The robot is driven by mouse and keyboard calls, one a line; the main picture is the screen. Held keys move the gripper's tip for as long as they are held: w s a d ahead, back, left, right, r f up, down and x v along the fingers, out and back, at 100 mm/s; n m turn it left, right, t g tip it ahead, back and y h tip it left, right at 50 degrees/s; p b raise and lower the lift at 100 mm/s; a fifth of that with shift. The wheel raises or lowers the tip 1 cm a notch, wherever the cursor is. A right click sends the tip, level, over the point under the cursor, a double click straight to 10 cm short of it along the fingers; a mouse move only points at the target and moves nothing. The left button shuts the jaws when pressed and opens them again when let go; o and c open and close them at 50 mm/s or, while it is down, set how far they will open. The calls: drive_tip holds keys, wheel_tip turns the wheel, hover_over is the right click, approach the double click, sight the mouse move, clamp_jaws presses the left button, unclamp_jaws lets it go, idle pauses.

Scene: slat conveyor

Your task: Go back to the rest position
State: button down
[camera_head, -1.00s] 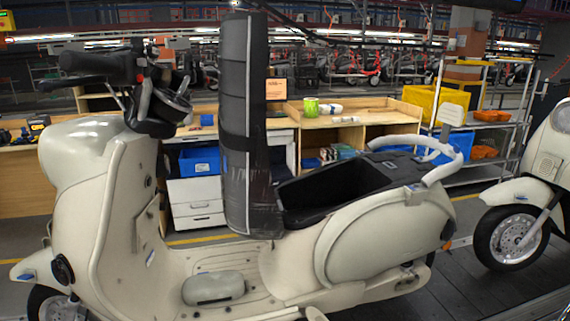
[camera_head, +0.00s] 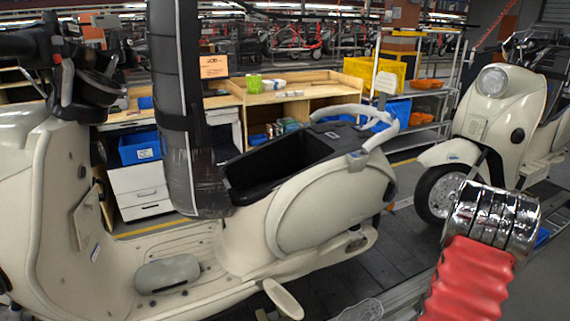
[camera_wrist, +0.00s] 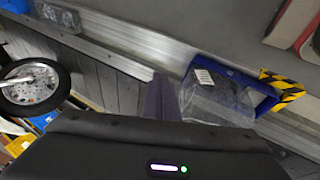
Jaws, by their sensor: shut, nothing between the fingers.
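My gripper (camera_wrist: 161,98) shows in the wrist view as a dark narrow shape above its wide black housing, which carries a small lit indicator. It is shut and holds nothing. Beyond it, a clear plastic-wrapped packet with a white label (camera_wrist: 215,100) lies in or on a blue bin (camera_wrist: 262,101) beside a metal rail. I cannot make out the gripper in the head view, where a tall black padded upright stands in front of the scooter.
A cream scooter (camera_head: 330,215) with an open seat well fills the head view's left and middle. A second scooter (camera_head: 497,110) stands at the right. A red bellows with chrome rings (camera_head: 470,280) is close at lower right. Wooden workbenches (camera_head: 300,103) stand behind.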

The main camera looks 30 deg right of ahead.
drive_tip(key=w+a+r+y, duration=0.1)
drive_tip(key=a+r, duration=1.1)
drive_tip(key=a, duration=0.5)
drive_tip(key=a+r+t+y, duration=0.1)
drive_tip(key=a+r+y, duration=0.1)
drive_tip(key=a+r, duration=1.1)
drive_tip(key=w+a+r+t+y, duration=0.1)
drive_tip(key=a+r, duration=1.2)
drive_tip(key=a, duration=0.8)
drive_tip(key=shift+w+a+m+y, duration=0.15)
drive_tip(key=shift+w+m+y, duration=0.15)
drive_tip(key=shift+w, duration=0.05)
